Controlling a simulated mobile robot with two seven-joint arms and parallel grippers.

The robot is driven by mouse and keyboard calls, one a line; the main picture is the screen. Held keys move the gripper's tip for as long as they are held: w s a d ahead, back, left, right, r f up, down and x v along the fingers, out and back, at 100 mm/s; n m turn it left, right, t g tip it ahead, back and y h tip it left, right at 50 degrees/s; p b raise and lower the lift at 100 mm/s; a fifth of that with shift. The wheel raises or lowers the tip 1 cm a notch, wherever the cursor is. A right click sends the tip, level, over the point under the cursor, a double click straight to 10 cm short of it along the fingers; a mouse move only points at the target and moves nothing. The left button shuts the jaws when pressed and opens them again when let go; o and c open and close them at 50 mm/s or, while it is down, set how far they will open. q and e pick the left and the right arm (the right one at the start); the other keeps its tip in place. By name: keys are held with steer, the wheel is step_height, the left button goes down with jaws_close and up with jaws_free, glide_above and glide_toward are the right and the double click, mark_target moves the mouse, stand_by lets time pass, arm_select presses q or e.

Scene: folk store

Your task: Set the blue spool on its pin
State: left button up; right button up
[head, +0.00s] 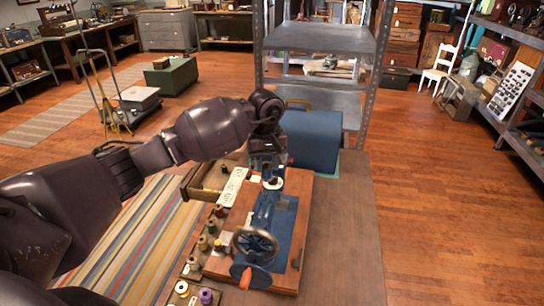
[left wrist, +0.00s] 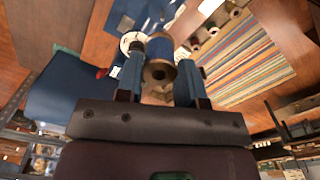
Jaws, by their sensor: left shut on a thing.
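My left gripper (head: 267,172) is shut on the blue spool (left wrist: 158,50), which sits between its two fingers in the left wrist view. The spool's brown end with a dark centre hole faces that camera. In the head view the gripper mostly hides the spool, above the far end of the blue sewing machine (head: 266,212). A pale round disc (head: 273,184) shows on the machine just below the gripper; a similar disc (left wrist: 130,41) shows beside the spool in the left wrist view. I cannot make out the pin. My right gripper is not in view.
Several other spools (head: 203,243) stand on a rack left of the machine's wooden base (head: 287,275). A blue case (head: 315,138) stands behind the machine, with a metal shelf (head: 322,38) beyond. The table's right side (head: 345,235) is clear.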

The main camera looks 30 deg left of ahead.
mark_target(266, 173)
arm_select(q)
steer(key=shift+s+f, duration=0.25)
steer(key=shift+f, duration=0.4)
steer(key=shift+f+b, duration=0.5)
steer(key=shift+f, duration=0.7)
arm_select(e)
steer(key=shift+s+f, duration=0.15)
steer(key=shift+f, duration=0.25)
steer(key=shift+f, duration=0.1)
arm_select(q)
steer(key=shift+f+b, duration=0.2)
steer(key=shift+b, duration=0.2)
steer(key=shift+d, duration=0.1)
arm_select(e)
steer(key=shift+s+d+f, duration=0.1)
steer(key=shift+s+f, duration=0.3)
